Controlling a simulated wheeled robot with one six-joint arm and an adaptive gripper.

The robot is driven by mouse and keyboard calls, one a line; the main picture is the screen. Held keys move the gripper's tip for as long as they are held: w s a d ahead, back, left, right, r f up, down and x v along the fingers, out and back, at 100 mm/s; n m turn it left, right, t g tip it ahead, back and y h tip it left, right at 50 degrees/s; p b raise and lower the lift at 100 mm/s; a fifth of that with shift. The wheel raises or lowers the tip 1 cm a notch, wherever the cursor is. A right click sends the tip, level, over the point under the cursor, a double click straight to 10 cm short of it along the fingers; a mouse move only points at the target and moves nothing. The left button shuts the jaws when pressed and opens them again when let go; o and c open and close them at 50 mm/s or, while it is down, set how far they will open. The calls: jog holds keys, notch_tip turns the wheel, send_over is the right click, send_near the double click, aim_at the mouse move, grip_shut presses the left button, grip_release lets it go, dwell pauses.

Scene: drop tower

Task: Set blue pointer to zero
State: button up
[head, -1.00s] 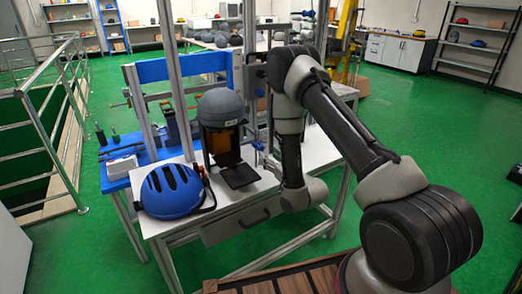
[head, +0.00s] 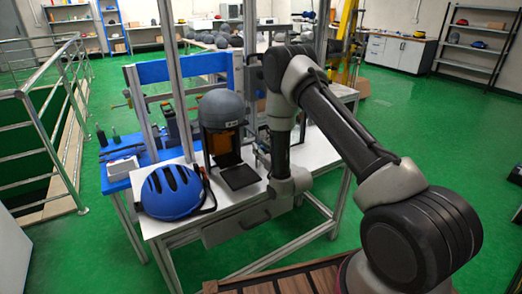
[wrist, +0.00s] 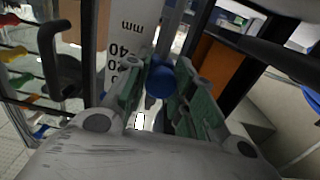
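The blue pointer (wrist: 160,78) shows in the wrist view as a rounded blue knob. It lies between the two green-padded fingers of my gripper (wrist: 164,85), near their tips. The pads are apart with the knob filling most of the gap; I cannot tell whether both touch it. A white scale (wrist: 132,32) with black "mm", "40" and "20" marks stands just behind the knob, reading upside down. The zero mark is not clear. In the head view my arm reaches to the drop tower, and my gripper and the pointer are hidden there.
A blue helmet (head: 171,192) lies on the white table (head: 245,200) at front left. Metal posts (head: 172,70) rise close to my arm.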

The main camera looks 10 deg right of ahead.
aim_at(262, 148)
grip_shut()
jog(key=shift+r, duration=1.65)
jog(key=o, duration=0.7)
grip_release()
jog(key=shift+r, duration=0.1)
jog(key=shift+s, duration=0.1)
jog(key=shift+s+d, duration=0.15)
jog(key=shift+s, duration=0.2)
jog(key=v, duration=1.1)
